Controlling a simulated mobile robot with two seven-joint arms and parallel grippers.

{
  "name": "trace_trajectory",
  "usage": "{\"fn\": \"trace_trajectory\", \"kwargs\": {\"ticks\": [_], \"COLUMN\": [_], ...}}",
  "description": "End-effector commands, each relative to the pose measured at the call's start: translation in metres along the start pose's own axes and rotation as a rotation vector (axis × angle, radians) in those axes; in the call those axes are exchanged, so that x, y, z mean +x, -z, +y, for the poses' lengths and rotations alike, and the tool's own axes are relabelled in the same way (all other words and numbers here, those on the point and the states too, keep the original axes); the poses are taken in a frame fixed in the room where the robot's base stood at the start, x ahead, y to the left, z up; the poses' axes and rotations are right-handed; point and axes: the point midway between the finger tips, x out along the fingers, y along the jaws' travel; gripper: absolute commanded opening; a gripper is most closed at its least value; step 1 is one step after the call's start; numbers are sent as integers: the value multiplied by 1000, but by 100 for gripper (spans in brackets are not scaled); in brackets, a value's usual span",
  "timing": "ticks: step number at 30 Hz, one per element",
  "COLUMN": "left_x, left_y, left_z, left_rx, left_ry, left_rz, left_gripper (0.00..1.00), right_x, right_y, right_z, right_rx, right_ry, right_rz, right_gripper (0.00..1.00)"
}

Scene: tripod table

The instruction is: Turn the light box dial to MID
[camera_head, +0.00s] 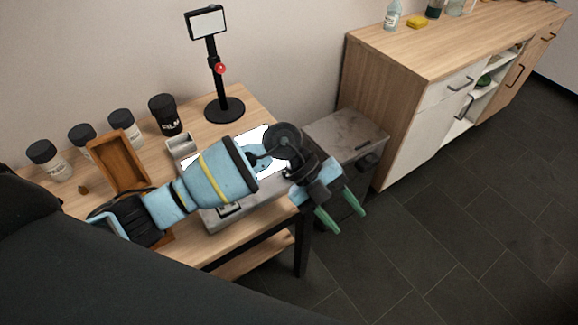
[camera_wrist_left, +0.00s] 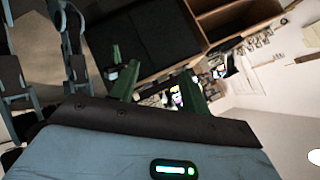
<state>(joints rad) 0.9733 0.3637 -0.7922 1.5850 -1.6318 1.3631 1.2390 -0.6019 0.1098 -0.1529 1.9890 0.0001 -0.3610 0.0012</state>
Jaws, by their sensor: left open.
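The light box (camera_head: 212,220) is a grey box with a glowing white top, lying at the front right of the wooden table in the head view. My left forearm and wrist cover much of it. A small dark-framed part (camera_head: 229,211) shows on its near side. I cannot make out the dial or its setting. My left gripper (camera_head: 342,210) is open and empty, with green fingers apart. It is to the right of the light box, past the table edge and over the floor. The fingers also show in the left wrist view (camera_wrist_left: 158,90), with nothing between them.
A phone stand (camera_head: 225,108), a black film canister (camera_head: 165,114), several lidded jars (camera_head: 122,128) and a wooden tray (camera_head: 108,162) stand on the table (camera_head: 255,100). A grey cabinet (camera_head: 340,130) adjoins at right, beside a wooden sideboard (camera_head: 420,50). The right floor is clear.

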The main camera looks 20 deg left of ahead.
Motion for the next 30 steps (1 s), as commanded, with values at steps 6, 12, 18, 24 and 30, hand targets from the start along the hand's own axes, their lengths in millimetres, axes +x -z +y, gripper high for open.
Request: {"fn": "trace_trajectory", "kwargs": {"ticks": [6,12,18,24,30], "left_x": [-78,-145,-165,-160,-142], "left_y": [-70,-97,-101,-104,-119], "left_z": [16,18,17,21,37], "left_rx": [-108,-230,-268,-268,-268], "left_ry": [-378,-534,-565,-565,-567], "left_rz": [-390,-659,-734,-730,-727], "left_gripper": [47,47,47,47,47], "right_x": [5,8,8,7,7], "right_y": [-8,-12,-14,-15,-21], "right_z": [0,-1,-1,-1,-2], "right_rx": [3,4,4,4,6], "right_ry": [2,3,4,5,6], "right_rz": [-11,-17,-20,-23,-33], "right_gripper": [0,0,0,0,0]}}
